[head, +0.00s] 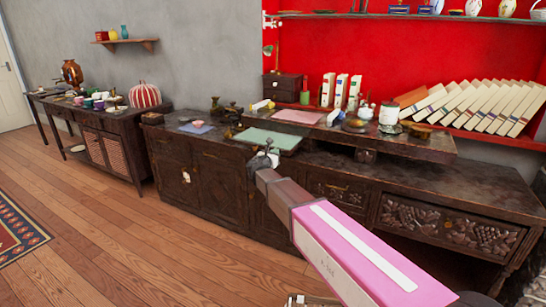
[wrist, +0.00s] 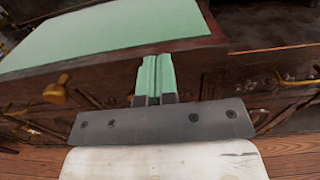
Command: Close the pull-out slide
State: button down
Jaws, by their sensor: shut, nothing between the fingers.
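The pull-out slide (head: 268,138) is a flat board with a green top. In the head view it juts out from the front of the dark wooden sideboard. In the wrist view its green top (wrist: 100,35) fills the upper left, with a dark wooden front edge below it. My gripper (wrist: 156,62) has its fingers together and empty, with the tips at the slide's front edge. I cannot tell whether they touch it. In the head view my gripper (head: 268,157) is just in front of the slide, partly hidden by my pink arm.
The sideboard's top holds a pink mat (head: 297,117), a white jar (head: 389,114), books and small pots. Carved drawers (head: 425,221) are at the right. A brass knob (wrist: 56,92) shows left of my fingers. Open wooden floor (head: 130,245) lies in front.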

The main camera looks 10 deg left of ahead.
aim_at(289, 140)
jog(key=x, duration=1.5)
jog(key=shift+w+d, duration=0.1)
jog(key=shift+w, duration=0.3)
jog(key=shift+s, duration=0.1)
